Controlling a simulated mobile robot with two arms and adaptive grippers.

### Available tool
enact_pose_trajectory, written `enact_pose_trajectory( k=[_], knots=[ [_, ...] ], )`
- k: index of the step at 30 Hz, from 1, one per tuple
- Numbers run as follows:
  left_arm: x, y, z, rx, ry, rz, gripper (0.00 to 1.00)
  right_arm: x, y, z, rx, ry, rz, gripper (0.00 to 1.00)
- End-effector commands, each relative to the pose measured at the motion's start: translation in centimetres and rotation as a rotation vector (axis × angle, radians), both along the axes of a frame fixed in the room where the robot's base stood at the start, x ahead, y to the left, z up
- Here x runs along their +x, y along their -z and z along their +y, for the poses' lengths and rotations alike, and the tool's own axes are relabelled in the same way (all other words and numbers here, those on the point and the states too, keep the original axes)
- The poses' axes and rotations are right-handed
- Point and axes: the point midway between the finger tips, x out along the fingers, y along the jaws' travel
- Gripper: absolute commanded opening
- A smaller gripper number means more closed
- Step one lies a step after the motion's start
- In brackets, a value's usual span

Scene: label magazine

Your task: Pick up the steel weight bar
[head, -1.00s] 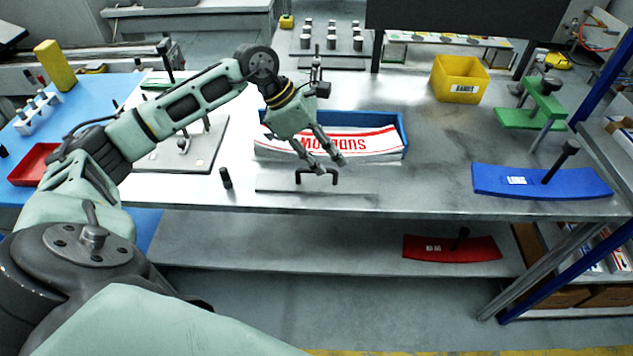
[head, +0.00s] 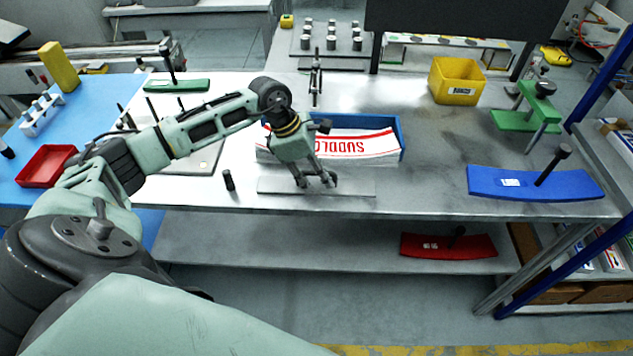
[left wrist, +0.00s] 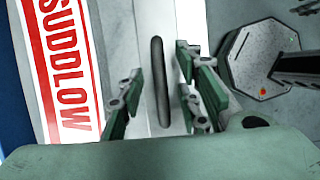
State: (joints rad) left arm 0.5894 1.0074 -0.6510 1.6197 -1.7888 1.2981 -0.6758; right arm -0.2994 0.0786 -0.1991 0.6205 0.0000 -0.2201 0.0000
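The steel weight bar (head: 355,188) is a flat grey bar lying near the front edge of the metal table, just in front of the blue tray. Its dark handle (left wrist: 159,100) runs lengthwise in the left wrist view, between the fingers. My left gripper (head: 317,180) is down over the middle of the bar and hides the handle in the head view. Its fingers are open, one side on each side of the handle, with gaps showing in the left wrist view. My right gripper is not in view.
The blue tray (head: 402,135) with SUDDLOW labels (head: 360,148) stands right behind the bar. A small black peg (head: 229,181) stands to its left. A blue curved piece with a handle (head: 490,181) lies to the right. The table between is clear.

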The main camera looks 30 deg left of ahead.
Motion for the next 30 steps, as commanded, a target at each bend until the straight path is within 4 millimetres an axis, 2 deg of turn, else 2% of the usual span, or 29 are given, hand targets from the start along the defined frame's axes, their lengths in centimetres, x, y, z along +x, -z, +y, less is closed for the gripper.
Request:
enact_pose_trajectory(
  k=[3, 14, 30],
  knots=[
    [0.00, 0.01, 0.00, 0.000, 0.000, 0.000, 0.30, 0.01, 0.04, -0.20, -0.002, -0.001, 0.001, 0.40],
    [0.02, -0.05, -0.01, -0.001, 0.000, -0.001, 0.00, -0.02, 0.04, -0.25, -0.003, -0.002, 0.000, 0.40],
    [0.06, -0.09, 0.00, -0.002, -0.002, -0.001, 0.00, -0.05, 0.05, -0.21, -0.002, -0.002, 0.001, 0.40]
  ],
)
